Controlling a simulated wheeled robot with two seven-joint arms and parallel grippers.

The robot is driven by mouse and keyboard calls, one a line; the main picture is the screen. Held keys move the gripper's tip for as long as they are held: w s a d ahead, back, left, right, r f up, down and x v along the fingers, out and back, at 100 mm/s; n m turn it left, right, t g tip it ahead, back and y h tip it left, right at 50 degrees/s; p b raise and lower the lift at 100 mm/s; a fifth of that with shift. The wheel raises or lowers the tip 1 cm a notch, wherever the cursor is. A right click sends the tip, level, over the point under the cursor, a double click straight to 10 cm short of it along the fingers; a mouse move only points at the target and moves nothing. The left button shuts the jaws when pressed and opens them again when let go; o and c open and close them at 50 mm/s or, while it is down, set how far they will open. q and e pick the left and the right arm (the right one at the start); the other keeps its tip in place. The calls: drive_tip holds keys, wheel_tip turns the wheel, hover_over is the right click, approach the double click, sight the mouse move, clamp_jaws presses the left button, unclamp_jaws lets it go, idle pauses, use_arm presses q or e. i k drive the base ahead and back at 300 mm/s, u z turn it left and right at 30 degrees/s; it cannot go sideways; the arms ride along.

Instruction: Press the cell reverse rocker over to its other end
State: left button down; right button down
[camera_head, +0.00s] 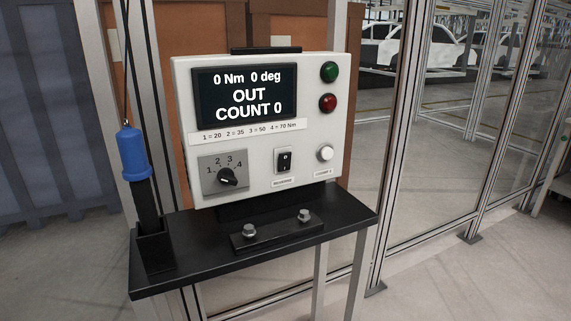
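The reverse rocker (284,161) is a small black switch with white marks, low on the front of the white control box (262,185). A small label (284,182) sits under it, too small to read surely. Which end of the rocker is pressed in is too small to tell. The display (246,95) above reads 0 Nm 0 deg, OUT, COUNT 0. Neither of my grippers is in view.
A dial (227,177) is left of the rocker and a white button (325,153) right of it. Green (329,72) and red (327,103) round parts are above. A blue-topped tool (133,152) stands in a holder at the left of the black shelf (200,262). Two bolts sit on a bar in front.

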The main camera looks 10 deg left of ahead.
sight(284, 159)
drive_tip(key=z, duration=0.85)
drive_tip(key=i, duration=0.65)
drive_tip(key=u, duration=0.75)
